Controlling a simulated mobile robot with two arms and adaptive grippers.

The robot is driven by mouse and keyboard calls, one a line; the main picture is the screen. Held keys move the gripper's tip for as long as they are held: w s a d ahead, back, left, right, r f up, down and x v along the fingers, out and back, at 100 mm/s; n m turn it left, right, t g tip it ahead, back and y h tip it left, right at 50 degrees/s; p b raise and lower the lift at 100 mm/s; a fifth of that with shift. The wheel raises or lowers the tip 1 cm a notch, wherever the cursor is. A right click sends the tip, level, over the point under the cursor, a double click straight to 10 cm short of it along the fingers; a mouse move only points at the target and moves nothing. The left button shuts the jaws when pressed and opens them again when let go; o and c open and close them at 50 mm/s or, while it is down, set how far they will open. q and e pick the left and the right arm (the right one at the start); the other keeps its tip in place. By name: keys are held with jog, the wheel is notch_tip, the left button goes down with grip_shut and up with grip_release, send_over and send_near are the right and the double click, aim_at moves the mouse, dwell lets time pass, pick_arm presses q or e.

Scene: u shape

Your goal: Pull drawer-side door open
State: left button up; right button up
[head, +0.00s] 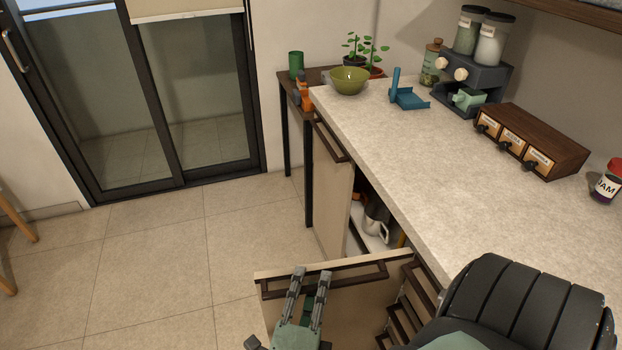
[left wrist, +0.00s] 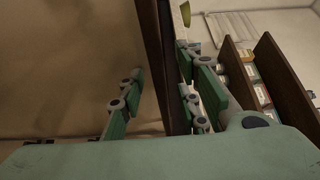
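The drawer-side door (head: 335,300) is a beige panel with a dark brown bar handle (head: 325,280) along its top. It stands swung out from the cabinet below the counter, with brown drawers (head: 402,322) showing behind it. My left gripper (head: 308,280) is at the door's top edge by the handle. In the left wrist view its fingers (left wrist: 160,100) are spread on either side of the dark handle (left wrist: 160,60) and door edge. A gap shows between the left finger and the handle. The drawers (left wrist: 262,75) lie beyond the right fingers. My right gripper is not in view.
A second door (head: 331,195) stands open farther along the counter (head: 420,160), with a metal jug (head: 376,222) inside. A small side table (head: 306,150) stands beyond it.

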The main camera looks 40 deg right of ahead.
pick_arm(q)
jog(key=shift+s+a, duration=0.2)
jog(key=shift+a, duration=0.15)
jog(key=v, duration=1.1)
jog(key=shift+s, duration=0.1)
jog(key=w+a+f+n+g+y, duration=0.1)
jog(key=a+f+n+y, duration=0.25)
jog(key=a+f, duration=0.55)
jog(key=a+f+n+g+y+p, duration=0.1)
jog(key=a+f+n+y, duration=0.3)
jog(key=f, duration=0.8)
jog(key=w+a+f+n+y, duration=0.1)
jog(key=a+f+n+y, duration=0.1)
jog(key=a+f+n, duration=0.7)
jog(key=s+a+f+n+g+y, duration=0.35)
jog(key=s+a+f, duration=0.45)
jog(key=a+f, duration=0.4)
jog(key=s+a+f+n+g+y, duration=0.1)
jog(key=s+a+f+n+g, duration=0.1)
jog(key=s, duration=0.4)
jog(key=s+a+f+n+g+p, duration=0.1)
jog(key=s+a+f+n+g, duration=0.1)
jog(key=s+a+f+n, duration=0.2)
jog(key=s+a, duration=0.1)
jog(key=s, duration=0.2)
jog(key=shift+s+a+f+n+y, duration=0.2)
jog(key=shift+s+a+n+y, duration=0.1)
jog(key=shift+a+y, duration=0.1)
